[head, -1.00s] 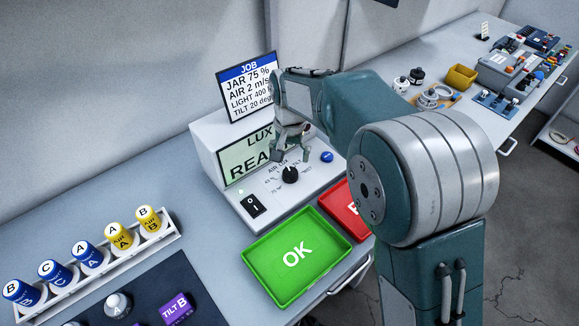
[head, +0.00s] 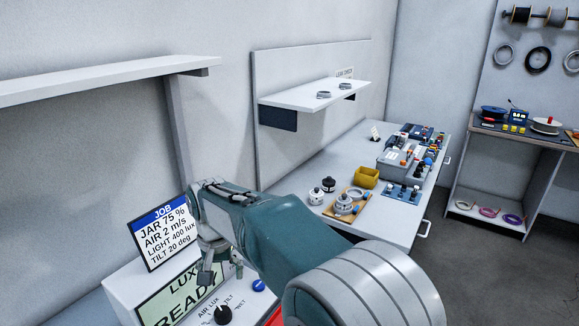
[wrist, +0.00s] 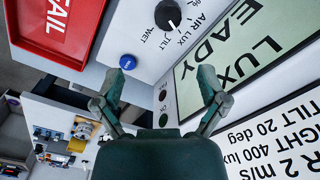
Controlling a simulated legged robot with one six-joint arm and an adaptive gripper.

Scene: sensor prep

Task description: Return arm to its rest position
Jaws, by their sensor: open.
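My gripper (head: 208,262) is raised over the white instrument box (head: 124,290) in the head view, in front of the JOB sign (head: 163,232). In the wrist view my gripper (wrist: 158,88) shows two spread fingers with nothing between them. The box's black knob (wrist: 167,14) and blue button (wrist: 128,62) lie beyond the fingertips, apart from them. The box's screen reads LUX READY, partly cut off in the head view. My arm reaches out from the lower right and hides part of the bench.
A red FAIL tray (wrist: 62,28) lies beside the box. To the right, a bench holds a yellow bin (head: 366,177), jars on a wooden board (head: 330,210) and grey equipment. A shelf (head: 315,95) hangs above it. A further workbench (head: 530,135) stands at the far right.

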